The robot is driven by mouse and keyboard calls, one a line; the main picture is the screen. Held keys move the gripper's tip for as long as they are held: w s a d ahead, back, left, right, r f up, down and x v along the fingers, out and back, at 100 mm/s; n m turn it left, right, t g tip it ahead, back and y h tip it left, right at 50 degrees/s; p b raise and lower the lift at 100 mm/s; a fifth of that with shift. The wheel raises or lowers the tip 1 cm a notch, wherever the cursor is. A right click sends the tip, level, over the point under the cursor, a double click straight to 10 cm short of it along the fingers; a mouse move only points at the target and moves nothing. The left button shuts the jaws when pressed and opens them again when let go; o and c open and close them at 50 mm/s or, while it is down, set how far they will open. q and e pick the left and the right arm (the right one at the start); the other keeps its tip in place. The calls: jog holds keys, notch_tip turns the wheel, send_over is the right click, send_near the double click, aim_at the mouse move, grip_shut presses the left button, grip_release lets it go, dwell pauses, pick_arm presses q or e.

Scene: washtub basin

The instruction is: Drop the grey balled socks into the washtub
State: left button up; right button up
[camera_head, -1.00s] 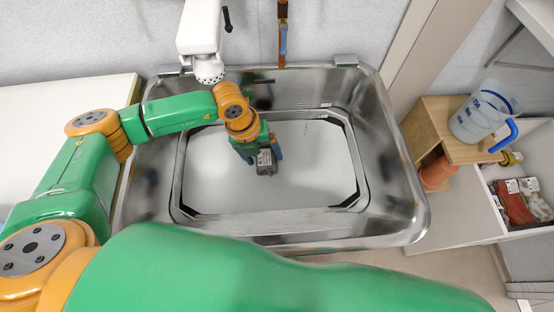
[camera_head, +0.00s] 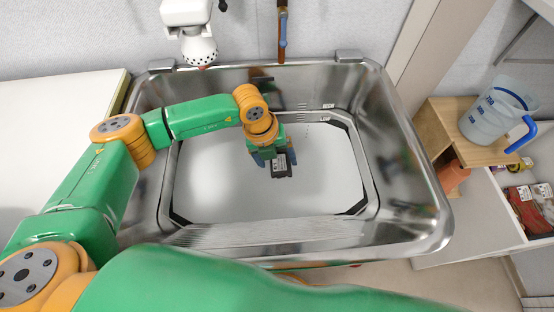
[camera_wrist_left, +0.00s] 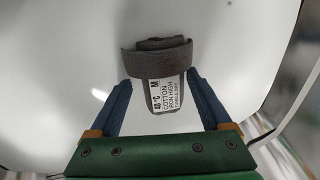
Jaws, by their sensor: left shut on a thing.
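The grey balled socks (camera_head: 282,170) show in the head view as a small dark bundle between my left gripper's (camera_head: 278,158) fingertips. In the left wrist view the socks (camera_wrist_left: 160,62) have a folded cuff and a white printed care label. The blue fingers of my left gripper (camera_wrist_left: 163,95) are on either side of them, shut on the socks. The height of the socks above the floor is hard to tell. My right gripper is not in view.
A white tap head (camera_head: 198,48) hangs at the tub's back left. A pale counter (camera_head: 50,130) is on the left. On the right stand a wooden shelf (camera_head: 432,122) with a clear jug (camera_head: 493,115) and an open drawer with red items (camera_head: 525,208).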

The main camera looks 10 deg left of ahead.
pick_arm(q)
jog(key=o, duration=1)
jog(key=shift+f, duration=0.3)
jog(key=shift+o, duration=0.8)
jog(key=p+v, duration=0.1)
jog(key=v, duration=0.7)
jog(key=shift+w+r, duration=0.1)
jog(key=shift+r, duration=0.25)
